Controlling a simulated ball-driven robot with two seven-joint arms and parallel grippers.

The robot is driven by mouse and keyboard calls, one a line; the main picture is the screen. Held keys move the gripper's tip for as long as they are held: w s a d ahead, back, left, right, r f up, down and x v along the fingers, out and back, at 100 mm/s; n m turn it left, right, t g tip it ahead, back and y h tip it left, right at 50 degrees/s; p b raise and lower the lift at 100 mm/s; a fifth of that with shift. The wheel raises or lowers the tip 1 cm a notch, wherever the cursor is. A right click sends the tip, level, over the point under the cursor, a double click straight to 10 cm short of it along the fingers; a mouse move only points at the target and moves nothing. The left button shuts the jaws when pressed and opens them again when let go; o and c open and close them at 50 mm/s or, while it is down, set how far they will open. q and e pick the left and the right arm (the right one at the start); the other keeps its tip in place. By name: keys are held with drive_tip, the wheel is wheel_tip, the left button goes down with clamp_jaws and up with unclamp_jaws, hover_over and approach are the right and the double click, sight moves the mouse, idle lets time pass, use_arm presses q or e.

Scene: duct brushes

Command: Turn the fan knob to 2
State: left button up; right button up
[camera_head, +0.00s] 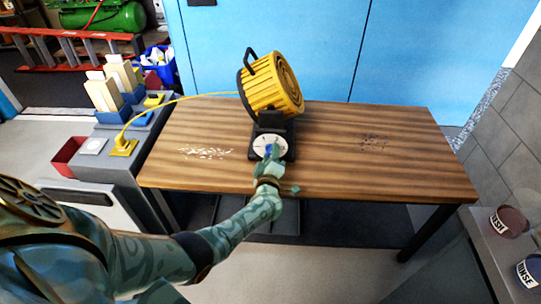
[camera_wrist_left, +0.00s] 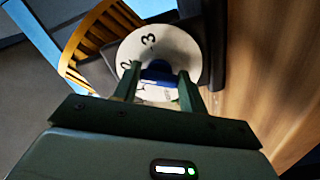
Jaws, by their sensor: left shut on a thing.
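A yellow fan (camera_head: 272,84) with a black handle stands on a dark base at the back of the wooden table. A white dial (camera_head: 264,141) is on the front of the base, with a blue knob in its middle. In the left wrist view the dial (camera_wrist_left: 180,42) shows a 3 and, beside the left finger, what looks like a 2. My left gripper (camera_head: 272,157) is at the dial, its two fingers on either side of the blue knob (camera_wrist_left: 158,72), shut on it. The knob's pointer is hidden. My right gripper is not in view.
The wooden table (camera_head: 410,165) has pale specks at left and dark specks (camera_head: 373,142) at right. A yellow cord runs from the fan to a yellow plug (camera_head: 123,147) on the grey cabinet. Labelled tubs (camera_head: 508,222) stand at the lower right.

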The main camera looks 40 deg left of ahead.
use_arm(q)
drive_tip(key=shift+d+f, duration=0.1)
drive_tip(key=shift+f, duration=0.05)
drive_tip(key=o, duration=1)
drive_tip(key=shift+s+d+p, duration=0.15)
drive_tip(key=shift+s+p, duration=0.15)
drive_tip(key=p+v, duration=0.4)
drive_tip(key=v, duration=1.1)
drive_tip(key=shift+s+d+p, duration=0.2)
drive_tip(key=shift+d+p, duration=0.05)
drive_tip(key=shift+p, duration=0.15)
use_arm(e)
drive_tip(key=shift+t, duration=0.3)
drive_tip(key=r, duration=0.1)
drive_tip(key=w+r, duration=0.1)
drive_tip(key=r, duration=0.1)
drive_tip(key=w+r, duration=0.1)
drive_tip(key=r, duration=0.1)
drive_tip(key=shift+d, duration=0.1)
